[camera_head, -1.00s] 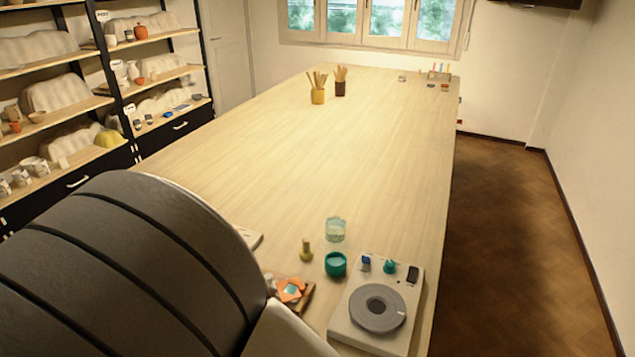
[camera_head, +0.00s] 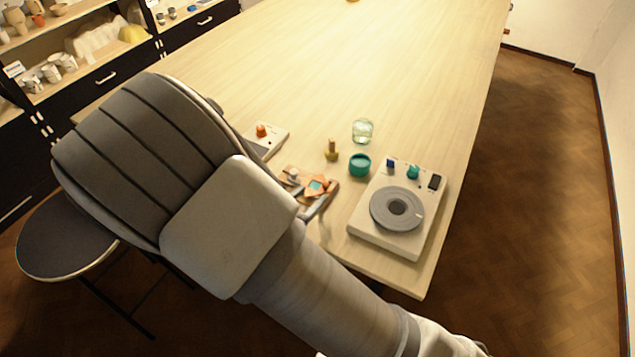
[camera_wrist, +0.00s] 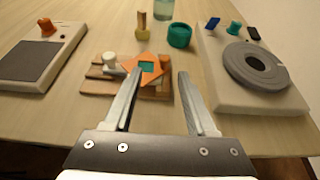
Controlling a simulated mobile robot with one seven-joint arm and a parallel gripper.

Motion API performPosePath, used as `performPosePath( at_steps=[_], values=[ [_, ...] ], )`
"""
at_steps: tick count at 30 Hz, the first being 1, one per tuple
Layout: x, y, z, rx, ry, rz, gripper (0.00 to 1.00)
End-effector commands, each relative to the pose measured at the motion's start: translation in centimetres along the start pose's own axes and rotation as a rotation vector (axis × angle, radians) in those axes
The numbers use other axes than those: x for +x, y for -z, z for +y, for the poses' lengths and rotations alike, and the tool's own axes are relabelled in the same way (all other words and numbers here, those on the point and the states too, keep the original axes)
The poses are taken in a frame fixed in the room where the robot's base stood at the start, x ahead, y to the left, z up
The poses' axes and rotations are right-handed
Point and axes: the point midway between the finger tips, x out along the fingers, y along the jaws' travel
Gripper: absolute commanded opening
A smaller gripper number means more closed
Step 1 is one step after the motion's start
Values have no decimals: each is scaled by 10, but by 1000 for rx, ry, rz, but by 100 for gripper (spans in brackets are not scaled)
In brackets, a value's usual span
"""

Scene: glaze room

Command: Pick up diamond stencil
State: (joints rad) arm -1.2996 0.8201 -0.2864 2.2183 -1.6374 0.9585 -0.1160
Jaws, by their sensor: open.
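The diamond stencil is an orange diamond (camera_wrist: 131,63) with a square opening through which teal shows. It lies tilted on a wooden rack (camera_wrist: 160,94) near the table's front edge. In the head view the stencil (camera_head: 323,191) is small and partly crowded by my gripper. My gripper (camera_wrist: 159,74) is open and empty. In the wrist view its left fingertip overlaps the stencil's lower left side, and its right fingertip lies right of the stencil. I cannot tell whether they touch.
A white device with a grey wheel (camera_head: 395,207) stands to the right. A device with an orange knob (camera_wrist: 46,27) stands left. Behind are a teal pot (camera_head: 360,165), a glass jar (camera_head: 363,131) and a small yellowish bottle (camera_head: 332,150). The table's far middle is clear.

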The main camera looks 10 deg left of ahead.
Motion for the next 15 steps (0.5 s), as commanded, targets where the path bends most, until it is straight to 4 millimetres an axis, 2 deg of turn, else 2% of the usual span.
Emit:
performPosePath(
  at_steps=[9,15],
  values=[
    [42,4,-8,0,4,-1,57],
    [50,4,-7,1,1,0,57]
  ],
)
